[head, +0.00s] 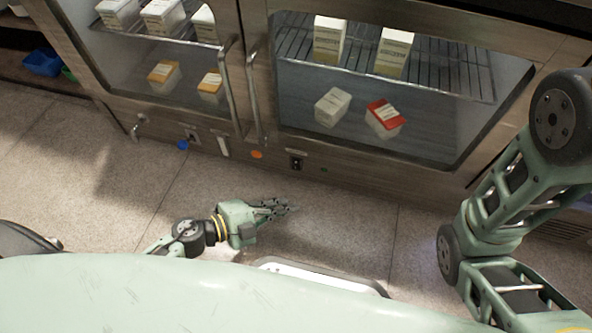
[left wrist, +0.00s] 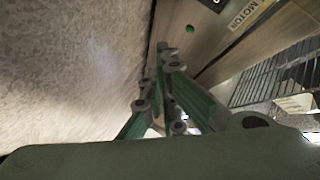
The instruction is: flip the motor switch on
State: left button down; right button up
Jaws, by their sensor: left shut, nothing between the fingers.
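Whether the switch is on or off cannot be told. My left gripper (head: 283,208) is shut and empty, in front of and below the switch in the head view, apart from it. Its fingers (left wrist: 167,60) also show in the wrist view. My right gripper is out of view.
The cabinet panel also carries an orange button (head: 257,155), a blue knob (head: 183,145) and a green dot (head: 323,170). Two vertical door handles (head: 254,97) stick out above the panel. Cartons stand behind the glass doors. The floor (head: 345,220) before the panel is clear.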

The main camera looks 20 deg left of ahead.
aim_at(296, 165)
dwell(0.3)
pick_arm(q)
jog(key=shift+w+d+f+b, duration=0.1)
jog(key=shift+w+f+b, duration=0.15)
jog(key=shift+w, duration=1.2)
jog(key=shift+w+f+b, duration=0.1)
jog(key=shift+w+b, duration=0.2)
jog(key=shift+w, duration=1.2)
jog(key=shift+w+d+f+b, duration=0.1)
jog(key=shift+w+f+b, duration=0.15)
jog(key=shift+w, duration=1.2)
jog(key=shift+w+r, duration=0.1)
jog(key=shift+w, duration=0.3)
